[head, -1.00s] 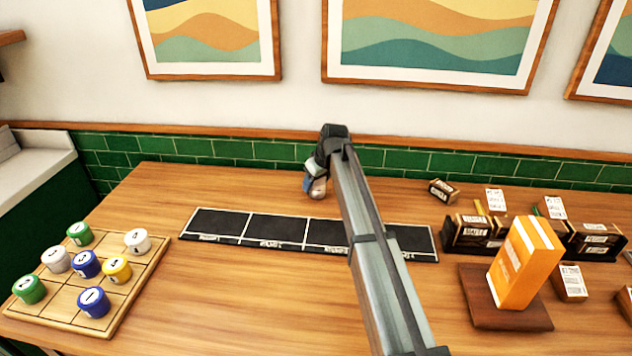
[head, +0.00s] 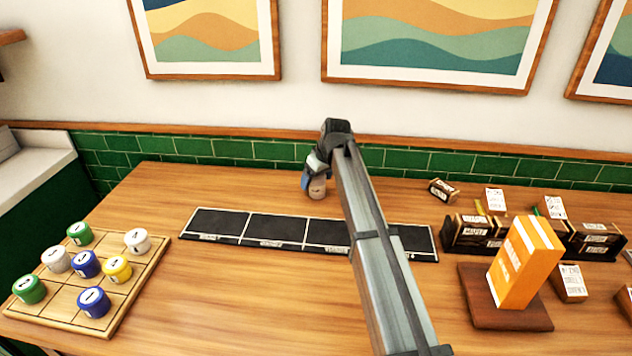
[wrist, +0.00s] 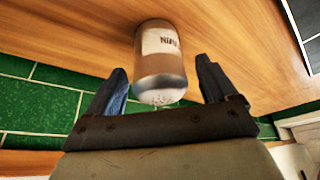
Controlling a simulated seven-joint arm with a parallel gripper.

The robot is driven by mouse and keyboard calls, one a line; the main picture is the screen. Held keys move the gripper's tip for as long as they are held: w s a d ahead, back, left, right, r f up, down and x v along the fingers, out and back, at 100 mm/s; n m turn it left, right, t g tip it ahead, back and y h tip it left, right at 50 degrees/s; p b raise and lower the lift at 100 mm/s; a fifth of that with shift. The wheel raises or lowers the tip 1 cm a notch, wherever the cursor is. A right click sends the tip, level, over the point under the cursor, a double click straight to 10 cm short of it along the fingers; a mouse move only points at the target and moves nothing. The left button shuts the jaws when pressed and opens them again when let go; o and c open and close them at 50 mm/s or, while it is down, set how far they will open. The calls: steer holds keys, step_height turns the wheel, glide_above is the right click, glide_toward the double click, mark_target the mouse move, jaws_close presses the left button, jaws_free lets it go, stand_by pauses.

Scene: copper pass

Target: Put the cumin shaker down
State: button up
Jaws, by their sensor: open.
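The shaker (head: 317,189) stands on the wooden counter behind the black strip, close to the green tiled wall. In the wrist view the shaker (wrist: 160,65) has a brown-grey body, a pale label and a silver perforated top facing my gripper. The label's letters seem to start with "Ni"; I cannot read "cumin" on it. My gripper (wrist: 160,72) is open, with one blue-grey finger on each side of the shaker and small gaps visible. In the head view my gripper (head: 309,177) is at the shaker's upper part and partly hides it.
A black four-panel strip (head: 275,230) lies in front of the shaker. A wooden grid board (head: 130,290) with several lidded jars is at left. Dark boxes (head: 470,235), an orange box (head: 524,265) on a brown base and small cartons are at right. Counter left of the shaker is clear.

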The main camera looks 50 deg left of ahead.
steer(key=v, duration=1)
steer(key=shift+d+r, duration=0.1)
steer(key=shift+d, duration=0.05)
